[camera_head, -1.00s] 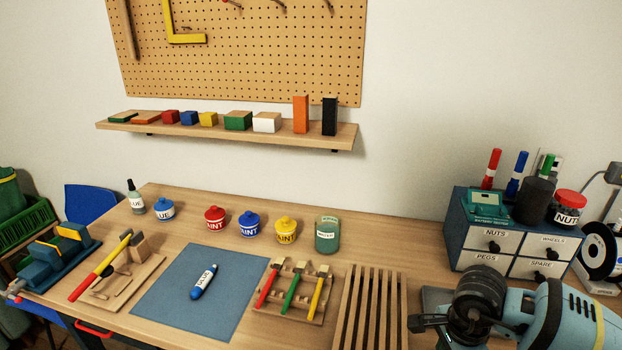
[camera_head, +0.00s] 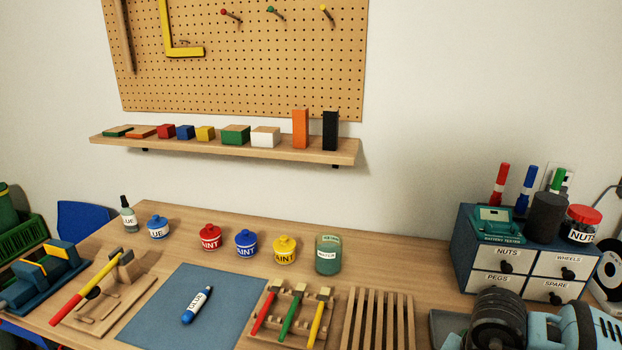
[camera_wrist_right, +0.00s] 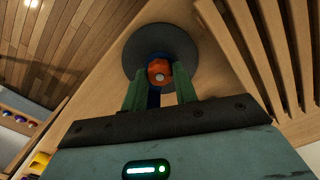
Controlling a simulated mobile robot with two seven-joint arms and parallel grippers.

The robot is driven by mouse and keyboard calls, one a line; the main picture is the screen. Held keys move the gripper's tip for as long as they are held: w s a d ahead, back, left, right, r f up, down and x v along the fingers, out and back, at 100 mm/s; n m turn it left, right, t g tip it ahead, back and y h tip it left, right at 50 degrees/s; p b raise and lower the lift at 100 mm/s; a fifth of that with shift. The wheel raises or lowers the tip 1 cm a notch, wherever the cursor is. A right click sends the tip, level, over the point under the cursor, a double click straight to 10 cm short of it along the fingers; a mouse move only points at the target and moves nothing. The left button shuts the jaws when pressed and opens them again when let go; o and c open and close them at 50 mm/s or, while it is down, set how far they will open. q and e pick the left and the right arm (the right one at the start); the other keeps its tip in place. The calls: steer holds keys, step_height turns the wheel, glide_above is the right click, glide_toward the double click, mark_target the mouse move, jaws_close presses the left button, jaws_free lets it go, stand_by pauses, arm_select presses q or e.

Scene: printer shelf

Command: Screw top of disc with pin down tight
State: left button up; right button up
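In the right wrist view a dark grey round disc (camera_wrist_right: 137,50) shows over the wood top. An orange knob with a pale pin end (camera_wrist_right: 159,72) sits at its edge, with a blue part below it. My right gripper (camera_wrist_right: 158,78) has its two green fingers on either side of the knob and blue part. The knob fills the gap between the fingertips; the fingers partly hide the contact. Whether the disc touches the table is not clear. In the head view, parts of my right arm show at bottom right; its fingertips and the disc are not visible. My left gripper is out of view.
A blue mat (camera_head: 232,292) holds a glue tube (camera_head: 197,305). Paint pots (camera_head: 246,243) and a jar (camera_head: 328,254) line the back. A drawer unit (camera_head: 482,282) stands at right.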

steer(key=shift+c, duration=0.8)
steer(key=m, duration=0.3)
steer(key=shift+p, duration=0.4)
steer(key=m+p, duration=0.1)
steer(key=m, duration=0.3)
steer(key=shift+m+p, duration=1.2)
steer(key=shift+m, duration=2.8)
steer(key=shift+f+m, duration=0.1)
steer(key=shift+m, duration=1.1)
steer(key=o, duration=0.5)
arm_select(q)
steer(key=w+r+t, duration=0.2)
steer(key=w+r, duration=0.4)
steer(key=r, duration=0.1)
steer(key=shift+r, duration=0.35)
